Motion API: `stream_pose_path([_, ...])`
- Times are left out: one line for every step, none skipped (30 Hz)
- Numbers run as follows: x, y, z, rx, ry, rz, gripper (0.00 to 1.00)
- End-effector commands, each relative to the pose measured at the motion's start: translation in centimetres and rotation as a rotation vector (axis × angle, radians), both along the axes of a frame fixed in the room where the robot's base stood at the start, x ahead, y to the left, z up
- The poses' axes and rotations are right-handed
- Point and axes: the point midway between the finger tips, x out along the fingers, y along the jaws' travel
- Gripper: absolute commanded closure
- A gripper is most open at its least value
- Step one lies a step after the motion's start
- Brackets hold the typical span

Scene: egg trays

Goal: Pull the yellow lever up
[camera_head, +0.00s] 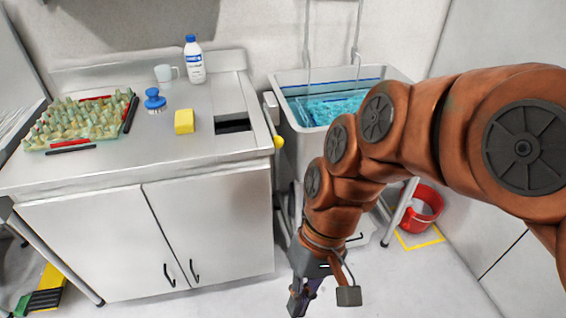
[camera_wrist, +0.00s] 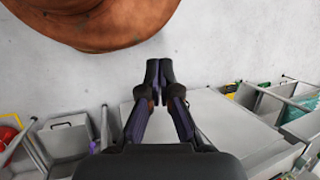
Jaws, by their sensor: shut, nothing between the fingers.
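The yellow lever shows as a small yellow knob (camera_head: 279,142) at the right end of the steel counter, beside the gap before the sink. It sits at the lower end of a grey handle-like part (camera_head: 271,108). My gripper (camera_head: 298,303) hangs low in front of the cabinet's right side, well below the knob and apart from it. In the wrist view my gripper (camera_wrist: 159,72) has its dark fingers together with nothing between them. I cannot make out the lever for certain in the wrist view.
The counter (camera_head: 95,172) holds an egg tray (camera_head: 48,133), a blue brush (camera_head: 154,100), a yellow sponge (camera_head: 184,121), a mug (camera_head: 165,73) and a white bottle (camera_head: 194,62). A blue-water sink (camera_head: 395,73) and red bucket (camera_head: 424,207) stand right. Open floor lies in front.

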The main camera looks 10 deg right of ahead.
Motion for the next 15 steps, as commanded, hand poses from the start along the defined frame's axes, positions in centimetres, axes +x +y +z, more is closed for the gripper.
stream_pose_path([0.5, 2.0, -2.4, 0.083, 0.035, 0.003, 1.0])
stream_pose_path([0.8, 3.3, -2.8, 0.137, 0.056, 0.004, 1.0])
stream_pose_path([1.2, 4.9, -3.1, 0.208, 0.079, 0.003, 1.0])
stream_pose_path([1.5, 6.1, -3.3, 0.262, 0.098, 0.0, 1.0])
stream_pose_path([1.9, 7.2, -3.4, 0.315, 0.116, -0.002, 1.0])
stream_pose_path([2.5, 8.5, -3.5, 0.387, 0.139, -0.008, 1.0])
stream_pose_path([3.0, 9.5, -3.5, 0.441, 0.154, -0.012, 1.0])
stream_pose_path([3.5, 10.4, -3.5, 0.496, 0.171, -0.018, 1.0])
stream_pose_path([4.4, 11.5, -3.4, 0.568, 0.191, -0.029, 1.0])
stream_pose_path([5.1, 12.2, -3.3, 0.624, 0.202, -0.037, 1.0])
stream_pose_path([5.8, 12.9, -3.2, 0.678, 0.216, -0.049, 1.0])
stream_pose_path([7.0, 13.7, -3.0, 0.751, 0.232, -0.065, 1.0])
stream_pose_path([7.8, 14.2, -2.9, 0.805, 0.243, -0.079, 1.0])
stream_pose_path([8.8, 14.6, -2.7, 0.859, 0.251, -0.094, 1.0])
stream_pose_path([10.1, 15.0, -2.6, 0.931, 0.265, -0.117, 1.0])
